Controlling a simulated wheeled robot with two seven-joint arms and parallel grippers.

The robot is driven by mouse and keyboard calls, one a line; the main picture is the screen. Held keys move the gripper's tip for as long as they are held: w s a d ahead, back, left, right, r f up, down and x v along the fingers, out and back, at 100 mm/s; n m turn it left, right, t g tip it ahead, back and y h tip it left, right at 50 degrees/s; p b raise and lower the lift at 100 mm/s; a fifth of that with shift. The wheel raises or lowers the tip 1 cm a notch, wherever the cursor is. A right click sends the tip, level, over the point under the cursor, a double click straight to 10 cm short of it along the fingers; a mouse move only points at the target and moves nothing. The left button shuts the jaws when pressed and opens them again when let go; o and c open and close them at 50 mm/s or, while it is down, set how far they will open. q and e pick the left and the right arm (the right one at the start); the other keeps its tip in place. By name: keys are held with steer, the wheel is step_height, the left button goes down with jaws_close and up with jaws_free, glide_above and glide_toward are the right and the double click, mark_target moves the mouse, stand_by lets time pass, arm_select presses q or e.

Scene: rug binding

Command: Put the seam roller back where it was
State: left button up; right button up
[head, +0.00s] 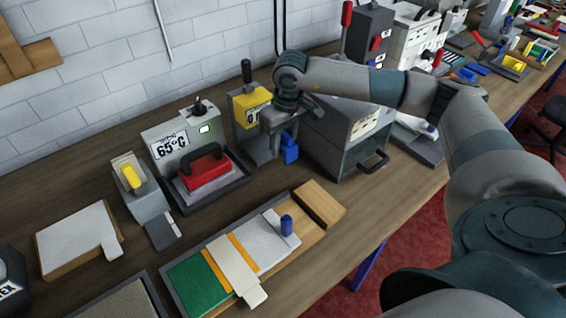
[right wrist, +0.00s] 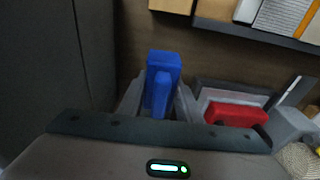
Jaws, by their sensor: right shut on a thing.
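My right gripper (head: 285,122) points down over the back of the bench and is shut on a blue block-like thing (head: 291,153), which looks like the seam roller. In the right wrist view the blue seam roller (right wrist: 163,66) sits between the two fingers; its lower end and any contact with the bench cannot be made out. It is between a yellow-topped press (head: 251,103) and a grey box with a handle (head: 340,130). My left gripper is not in view.
A red-handled iron (head: 205,168) rests by the 65°C unit (head: 170,146). In front lies a tray (head: 176,295) with green, orange and grey strips and a blue peg (head: 287,225).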

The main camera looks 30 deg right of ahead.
mark_target(283, 156)
step_height(283, 156, down, 2)
steer(key=shift+f+p, duration=0.15)
steer(key=shift+p, duration=0.3)
steer(key=shift+f, duration=0.6)
steer(key=shift+f+p, duration=0.4)
steer(key=shift+f, duration=0.1)
steer(key=shift+f+p, duration=0.45)
steer(key=shift+f, duration=0.95)
